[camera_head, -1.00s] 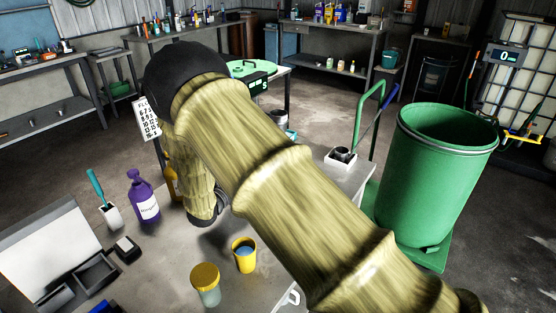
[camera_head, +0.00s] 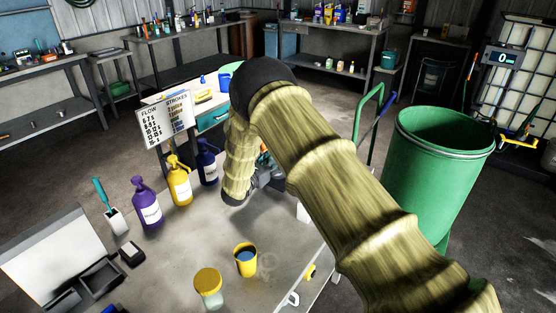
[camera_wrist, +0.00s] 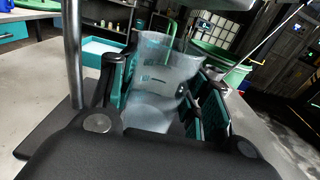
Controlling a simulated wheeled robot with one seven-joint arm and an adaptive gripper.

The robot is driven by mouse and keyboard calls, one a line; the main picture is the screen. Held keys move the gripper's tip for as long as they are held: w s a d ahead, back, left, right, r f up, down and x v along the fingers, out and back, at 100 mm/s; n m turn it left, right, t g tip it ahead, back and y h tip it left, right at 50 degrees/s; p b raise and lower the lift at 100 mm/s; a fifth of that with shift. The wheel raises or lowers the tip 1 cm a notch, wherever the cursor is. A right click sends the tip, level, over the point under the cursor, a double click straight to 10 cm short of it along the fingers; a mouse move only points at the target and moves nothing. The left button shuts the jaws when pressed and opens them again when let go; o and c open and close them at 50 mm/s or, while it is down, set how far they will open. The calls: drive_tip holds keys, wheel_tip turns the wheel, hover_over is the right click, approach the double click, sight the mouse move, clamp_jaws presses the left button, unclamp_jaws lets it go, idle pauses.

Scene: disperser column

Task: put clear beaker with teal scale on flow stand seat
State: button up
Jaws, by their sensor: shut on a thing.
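In the wrist view the clear beaker (camera_wrist: 166,70) with teal markings stands between the teal-padded fingers of my gripper (camera_wrist: 160,92), which is shut on it. A dark upright rod (camera_wrist: 72,50) rises at the left from a flat dark base (camera_wrist: 40,140), close beside my gripper; it looks like part of a stand. A grey part overhangs at the top edge, above the beaker. In the head view my gripper (camera_head: 266,176) is partly hidden by my arm, over the far right part of the table. The beaker and the seat cannot be made out there.
Purple (camera_head: 146,203), yellow (camera_head: 179,182) and blue (camera_head: 207,163) bottles stand left of my arm, before a flow chart sign (camera_head: 165,118). A yellow cup (camera_head: 245,260) and a yellow-lidded jar (camera_head: 208,288) stand nearer. A green barrel (camera_head: 432,175) is right of the table.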

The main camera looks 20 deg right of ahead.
drive_tip(key=shift+x, duration=0.9)
drive_tip(key=shift+w+d+f+p, duration=0.1)
drive_tip(key=shift+d+f+p, duration=0.1)
drive_tip(key=shift+d+p, duration=0.15)
drive_tip(key=shift+a+f, duration=0.2)
drive_tip(key=shift+f, duration=0.35)
drive_tip(key=shift+f, duration=0.2)
drive_tip(key=o, duration=1.1)
drive_tip(key=shift+o, duration=0.2)
drive_tip(key=shift+r, duration=0.15)
drive_tip(key=shift+r+p, duration=0.15)
drive_tip(key=shift+p, duration=0.2)
drive_tip(key=b+v, duration=0.4)
drive_tip(key=v, duration=0.8)
